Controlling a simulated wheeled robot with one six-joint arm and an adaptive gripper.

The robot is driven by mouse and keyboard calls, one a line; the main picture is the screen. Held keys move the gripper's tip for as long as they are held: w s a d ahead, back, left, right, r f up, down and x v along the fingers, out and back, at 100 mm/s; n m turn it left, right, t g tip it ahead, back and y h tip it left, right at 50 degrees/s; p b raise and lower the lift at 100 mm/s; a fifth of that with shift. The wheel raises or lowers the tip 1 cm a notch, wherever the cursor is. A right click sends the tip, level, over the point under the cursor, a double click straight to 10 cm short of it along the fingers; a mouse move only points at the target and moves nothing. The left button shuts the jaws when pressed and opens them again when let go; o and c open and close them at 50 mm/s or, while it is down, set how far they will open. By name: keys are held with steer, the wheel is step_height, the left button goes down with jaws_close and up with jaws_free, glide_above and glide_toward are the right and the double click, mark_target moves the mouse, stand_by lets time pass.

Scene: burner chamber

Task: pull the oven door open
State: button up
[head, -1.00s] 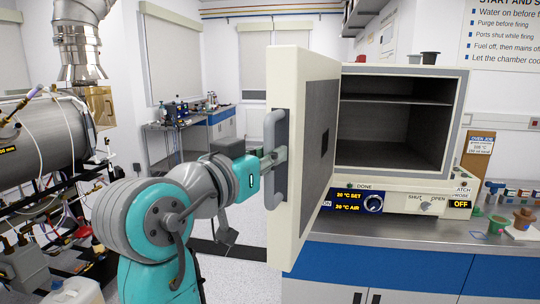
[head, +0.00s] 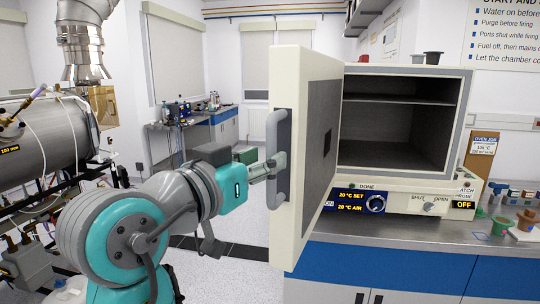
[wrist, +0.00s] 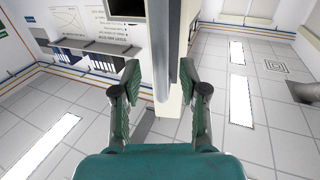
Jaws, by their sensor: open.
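The oven (head: 400,150) stands on the bench with its cream door (head: 305,150) swung wide open toward the left of the head view. The dark chamber and a shelf inside show clearly. A grey bar handle (head: 276,158) is on the door's outer face. My gripper (head: 272,165) is at the handle, level with its middle. In the wrist view my gripper (wrist: 160,95) has its two green finger pads spread apart, with the handle (wrist: 160,55) and door edge (wrist: 188,60) ahead between them. Whether a pad touches the handle cannot be told.
The steel bench (head: 420,235) with blue fronts runs below the oven. A steel cylinder (head: 40,140) with hoses is at the left. Pale floor (head: 225,270) lies clear between my arm and the door.

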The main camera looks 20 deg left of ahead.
steer(key=v, duration=0.8)
steer(key=shift+s, duration=0.3)
steer(key=shift+f, duration=0.1)
